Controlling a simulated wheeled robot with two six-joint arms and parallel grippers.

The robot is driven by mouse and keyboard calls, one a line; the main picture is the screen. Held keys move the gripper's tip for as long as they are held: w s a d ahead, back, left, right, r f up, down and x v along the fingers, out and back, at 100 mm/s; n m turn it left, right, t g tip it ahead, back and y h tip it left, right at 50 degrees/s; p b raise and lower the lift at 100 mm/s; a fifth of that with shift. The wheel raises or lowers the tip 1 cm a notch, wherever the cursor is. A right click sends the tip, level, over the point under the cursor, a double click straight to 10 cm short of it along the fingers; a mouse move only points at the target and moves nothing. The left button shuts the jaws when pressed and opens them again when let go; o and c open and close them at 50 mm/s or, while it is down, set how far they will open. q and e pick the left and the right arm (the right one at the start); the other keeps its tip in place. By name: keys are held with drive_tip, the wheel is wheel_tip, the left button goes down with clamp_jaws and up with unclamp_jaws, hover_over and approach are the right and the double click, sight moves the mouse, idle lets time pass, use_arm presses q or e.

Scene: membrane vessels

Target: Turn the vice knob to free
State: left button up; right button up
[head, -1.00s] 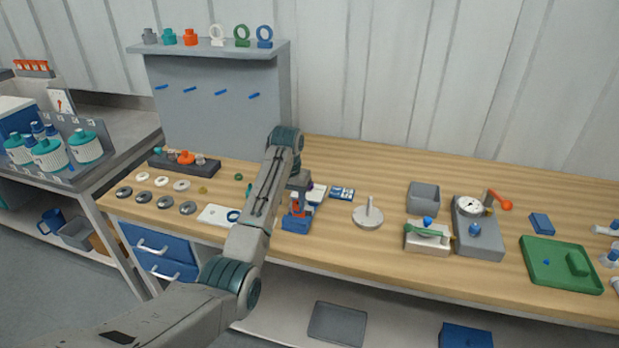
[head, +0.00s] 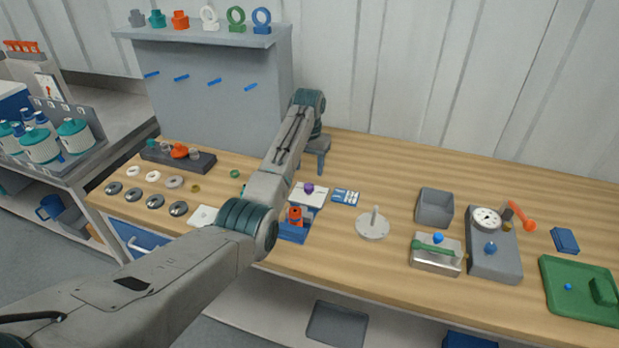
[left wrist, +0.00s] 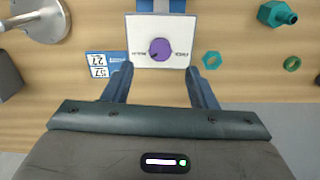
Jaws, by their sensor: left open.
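The vice knob is a round purple knob (head: 308,188) on a white plate (head: 299,197), just behind the blue vice (head: 292,233). An orange piece (head: 295,215) stands in the vice. In the left wrist view the knob (left wrist: 160,49) sits centred on its plate (left wrist: 145,23), with small upside-down lettering on both sides. My left gripper (head: 321,165) is above the bench near the knob. In the left wrist view its two fingers (left wrist: 160,72) are apart, with nothing between the tips, and the knob shows just beyond them. My right gripper is not in view.
A blue and white label card (head: 346,197) lies right of the plate. A round metal base with a post (head: 373,227) stands farther right, and a grey bin (head: 434,208) beyond it. The bench behind is mostly clear.

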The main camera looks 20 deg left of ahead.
sight(309, 185)
use_arm(q)
wheel_tip(309, 185, down, 3)
drive_tip(key=shift+s+f+p, duration=0.1)
drive_tip(key=shift+p, duration=0.25)
drive_tip(key=f, duration=0.3)
drive_tip(key=shift+w+f, duration=0.15)
drive_tip(key=shift+w, duration=0.1)
drive_tip(key=shift+f, duration=0.2)
drive_tip(key=shift+s, duration=0.1)
drive_tip(key=c, duration=1)
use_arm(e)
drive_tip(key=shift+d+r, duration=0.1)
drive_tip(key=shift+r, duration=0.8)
